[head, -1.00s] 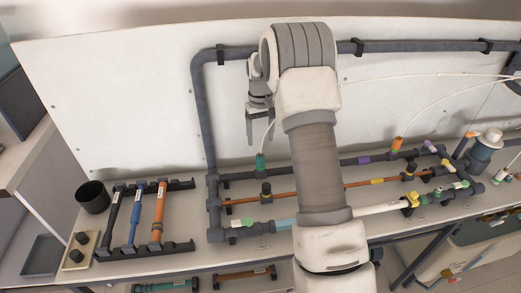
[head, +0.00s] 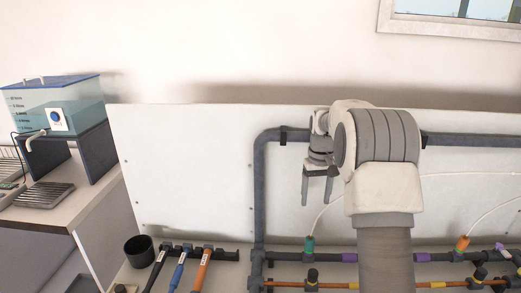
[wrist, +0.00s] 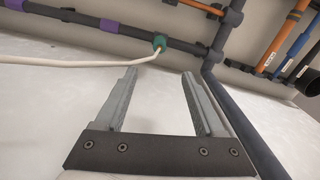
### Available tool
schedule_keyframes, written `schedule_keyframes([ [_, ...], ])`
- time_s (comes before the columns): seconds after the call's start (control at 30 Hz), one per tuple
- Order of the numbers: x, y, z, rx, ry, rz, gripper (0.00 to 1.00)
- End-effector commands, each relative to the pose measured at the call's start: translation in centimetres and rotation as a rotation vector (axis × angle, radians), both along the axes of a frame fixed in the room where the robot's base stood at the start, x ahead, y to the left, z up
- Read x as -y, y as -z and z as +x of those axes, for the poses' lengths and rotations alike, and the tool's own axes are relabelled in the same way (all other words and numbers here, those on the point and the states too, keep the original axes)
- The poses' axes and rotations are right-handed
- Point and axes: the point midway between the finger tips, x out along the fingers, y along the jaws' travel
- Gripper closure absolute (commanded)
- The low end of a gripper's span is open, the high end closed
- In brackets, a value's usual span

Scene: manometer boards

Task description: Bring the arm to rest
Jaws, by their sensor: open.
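My gripper (head: 319,188) hangs in front of the white back board (head: 190,160), fingers pointing down. In the wrist view my gripper (wrist: 162,78) is open, and nothing is between its two fingers. It is beside the vertical part of the dark grey pipe (head: 260,200) and above the lower pipes. A green fitting (head: 309,244) with a thin white tube stands below it; the fitting also shows in the wrist view (wrist: 160,41), beyond the fingertips. My arm hides part of the board and pipes behind it.
A rack with black, blue (head: 178,273) and orange (head: 202,268) tubes lies at the lower left, beside a black cup (head: 139,250). A water tank (head: 60,105) stands on a side bench at the far left.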

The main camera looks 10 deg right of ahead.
Motion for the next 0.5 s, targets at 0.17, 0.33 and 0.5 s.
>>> schedule_keyframes([
  [0.17, -1.1, -2.8, -1.5, 0.034, -0.003, -0.006, 0.29],
  [0.33, -2.8, -6.5, -4.2, 0.083, -0.005, -0.013, 0.29],
  [0.5, -4.4, -9.5, -7.4, 0.132, -0.009, -0.019, 0.29],
])
